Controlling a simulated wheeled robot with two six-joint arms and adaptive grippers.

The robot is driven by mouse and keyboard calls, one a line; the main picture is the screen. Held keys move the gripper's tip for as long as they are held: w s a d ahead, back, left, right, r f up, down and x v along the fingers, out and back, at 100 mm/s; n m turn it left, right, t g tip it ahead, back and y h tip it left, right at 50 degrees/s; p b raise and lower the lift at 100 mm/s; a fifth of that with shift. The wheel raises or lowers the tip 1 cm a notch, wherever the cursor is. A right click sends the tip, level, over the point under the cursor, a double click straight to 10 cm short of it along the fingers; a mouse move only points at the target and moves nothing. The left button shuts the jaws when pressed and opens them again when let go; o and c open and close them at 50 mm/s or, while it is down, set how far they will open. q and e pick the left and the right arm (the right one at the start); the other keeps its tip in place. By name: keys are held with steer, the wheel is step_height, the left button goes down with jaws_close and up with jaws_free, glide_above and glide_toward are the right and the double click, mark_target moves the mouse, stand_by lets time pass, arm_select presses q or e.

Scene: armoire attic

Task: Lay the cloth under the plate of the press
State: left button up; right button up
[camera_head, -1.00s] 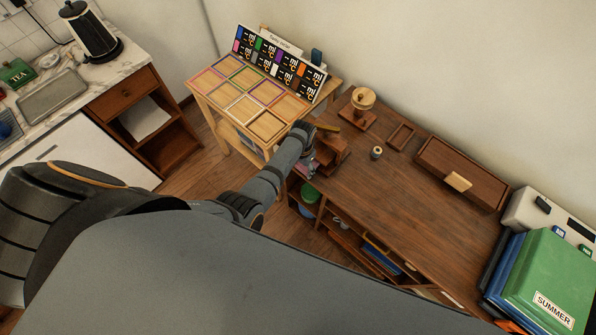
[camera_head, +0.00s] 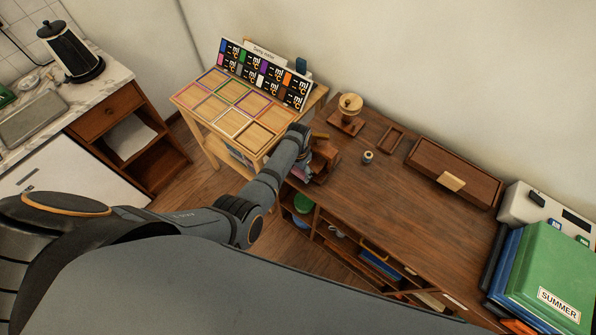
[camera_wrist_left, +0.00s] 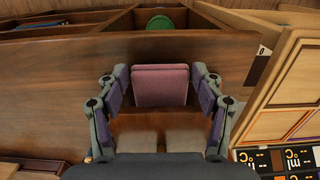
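The cloth also shows as a small pinkish patch in the head view (camera_head: 301,171). The wooden press (camera_head: 325,158) stands at the left end of the brown cabinet top. My left gripper (camera_head: 303,168) is at its front, and my forearm covers part of it. The plate of the press cannot be made out clearly. My right gripper is not in view.
A light wooden stand with coloured frames (camera_head: 232,122) is left of the press. On the cabinet top (camera_head: 375,200) are a wooden grinder (camera_head: 348,116), a small spool (camera_head: 367,157) and a long wooden box (camera_head: 455,172).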

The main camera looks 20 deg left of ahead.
arm_select(q)
steer(key=o, duration=0.3)
steer(key=shift+o, duration=0.2)
step_height(320, 180, up, 12)
stand_by(0.3)
steer(key=s+a+f+n+b, duration=0.1)
steer(key=s+a+f, duration=0.1)
steer(key=s+f, duration=0.5)
steer(key=s+a+f+b, duration=0.1)
steer(key=s+a+f, duration=0.15)
steer(key=f, duration=0.85)
steer(key=s+a+f+n, duration=0.1)
steer(key=s+f, duration=0.5)
steer(key=f, duration=0.4)
steer(key=s+a+f, duration=0.2)
steer(key=s+f, duration=0.2)
steer(key=s, duration=0.4)
steer(key=s+a+f+n+b, duration=0.1)
steer(key=s+a+f, duration=0.2)
steer(key=s, duration=0.5)
steer(key=s+a+f+t+b, duration=0.1)
steer(key=s+f, duration=0.3)
steer(key=s, duration=0.5)
steer(key=shift+a+f+n+y, duration=0.3)
steer(key=shift+a+f+y, duration=0.1)
steer(key=shift+a, duration=0.45)
